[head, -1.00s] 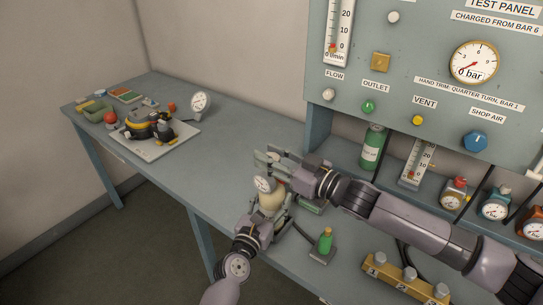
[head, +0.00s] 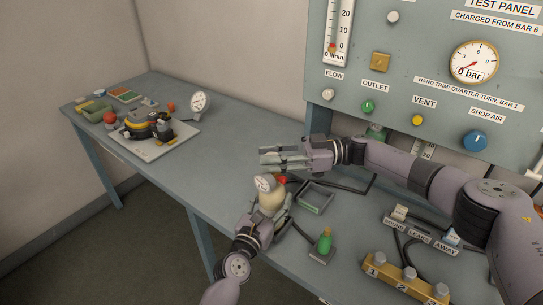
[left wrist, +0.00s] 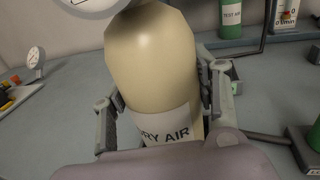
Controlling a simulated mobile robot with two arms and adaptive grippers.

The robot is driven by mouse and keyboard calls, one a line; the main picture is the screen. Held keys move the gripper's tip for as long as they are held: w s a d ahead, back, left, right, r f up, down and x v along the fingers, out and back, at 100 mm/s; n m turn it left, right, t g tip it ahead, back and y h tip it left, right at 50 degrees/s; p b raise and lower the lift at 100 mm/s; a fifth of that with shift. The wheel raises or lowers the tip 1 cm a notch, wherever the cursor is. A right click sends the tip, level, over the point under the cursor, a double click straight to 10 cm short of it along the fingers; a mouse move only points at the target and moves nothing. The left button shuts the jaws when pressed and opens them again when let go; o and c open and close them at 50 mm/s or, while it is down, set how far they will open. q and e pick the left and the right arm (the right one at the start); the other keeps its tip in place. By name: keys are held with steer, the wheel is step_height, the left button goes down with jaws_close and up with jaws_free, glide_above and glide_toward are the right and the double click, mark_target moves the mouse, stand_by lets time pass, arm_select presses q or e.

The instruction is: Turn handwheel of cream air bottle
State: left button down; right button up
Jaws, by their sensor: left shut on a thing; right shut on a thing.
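The cream air bottle (head: 271,202) stands above the bench's front edge, held in my left gripper (head: 266,216). In the left wrist view its cream body (left wrist: 150,65) with a "DRY AIR" label sits between the two fingers (left wrist: 160,105). A round white gauge (head: 264,183) is at its top, and the red handwheel (head: 282,180) shows beside the gauge. My right gripper (head: 264,158) is just above the handwheel in the head view, fingers pointing left, apart from the wheel as far as I can see. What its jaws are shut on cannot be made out.
A brass block with numbered knobs (head: 405,278) is at front right. The test panel (head: 430,60) stands behind. The bench's middle left is clear.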

steer(key=shift+w+r+n+g, duration=0.1)
steer(key=shift+n+g, duration=0.5)
steer(key=shift+g, duration=0.5)
steer(key=shift+h, duration=0.3)
steer(key=o, duration=1.2)
steer(key=shift+g, duration=0.3)
step_height(320, 180, up, 10)
steer(key=shift+f, duration=0.1)
steer(key=shift+s, duration=0.2)
